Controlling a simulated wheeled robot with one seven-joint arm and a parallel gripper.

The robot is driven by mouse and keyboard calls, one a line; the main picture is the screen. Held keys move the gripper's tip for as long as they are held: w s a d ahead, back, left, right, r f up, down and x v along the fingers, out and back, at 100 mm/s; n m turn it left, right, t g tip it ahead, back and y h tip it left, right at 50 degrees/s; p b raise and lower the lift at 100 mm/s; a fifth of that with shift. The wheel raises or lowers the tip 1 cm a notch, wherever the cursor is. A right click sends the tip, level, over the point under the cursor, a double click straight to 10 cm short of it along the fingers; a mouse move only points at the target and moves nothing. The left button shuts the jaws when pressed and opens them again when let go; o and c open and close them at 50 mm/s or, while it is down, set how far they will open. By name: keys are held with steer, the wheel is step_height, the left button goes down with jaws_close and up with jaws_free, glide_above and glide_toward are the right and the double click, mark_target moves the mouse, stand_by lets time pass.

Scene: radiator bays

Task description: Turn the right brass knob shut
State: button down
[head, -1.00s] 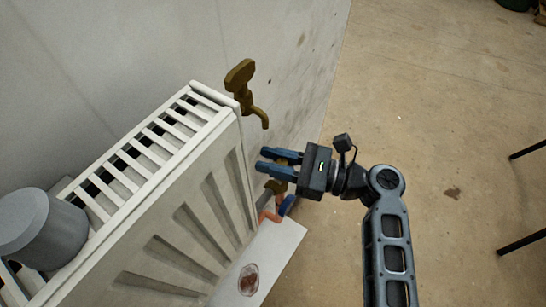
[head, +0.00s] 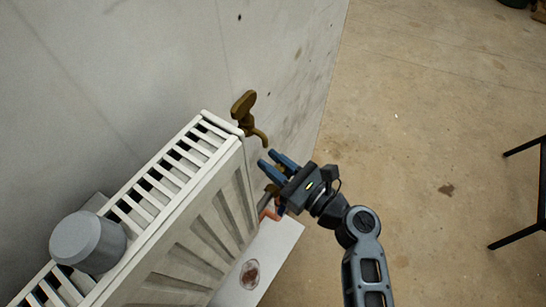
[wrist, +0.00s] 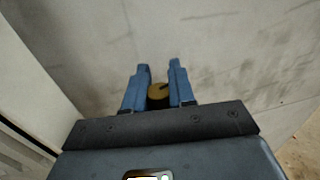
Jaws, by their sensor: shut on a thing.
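The brass knob (wrist: 159,91) shows in the wrist view as a round yellow cap with a dark mark, between my two blue fingers. My gripper (wrist: 160,75) is shut on it, with a finger on each side. In the head view my gripper (head: 268,159) is beside the radiator's right end, fingers pointing up and left. There, only a little brass (head: 272,189) shows below the fingers, and the rest is hidden by my gripper. The knob's exact turn is hard to tell.
The white radiator (head: 215,207) stands close on the left with a grey cylinder (head: 88,241) on top. A brass tap (head: 245,112) sticks out of the wall above my gripper. An orange pipe (head: 268,214) runs below. Open floor lies to the right, with a dark-legged stand (head: 530,190).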

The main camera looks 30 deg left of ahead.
steer(key=m+t+h, duration=0.1)
steer(key=t, duration=0.1)
steer(key=m+t+h+b, duration=0.1)
steer(key=m+t, duration=0.1)
steer(key=m+t+h, duration=0.1)
steer(key=t, duration=0.1)
steer(key=shift+w+d+r+m, duration=0.1)
steer(key=shift+w+r+m, duration=0.15)
steer(key=shift+w+m, duration=0.1)
steer(key=m+t+h, duration=0.1)
steer(key=m+t+h+b, duration=0.2)
steer(key=shift+w+d+t+h, duration=0.15)
steer(key=shift+w+t+h, duration=0.1)
steer(key=shift+t+h, duration=0.15)
steer(key=shift+w+d+r+m+t+h+b, duration=0.1)
steer(key=shift+r+m+t+h+b, duration=0.1)
steer(key=shift+m+t+h+b, duration=0.6)
steer(key=c, duration=1.2)
jaws_free()
steer(key=shift+o, duration=1.2)
steer(key=shift+d+f+g+h, duration=0.1)
steer(key=shift+f+g+h, duration=0.1)
steer(key=shift+g+h, duration=0.1)
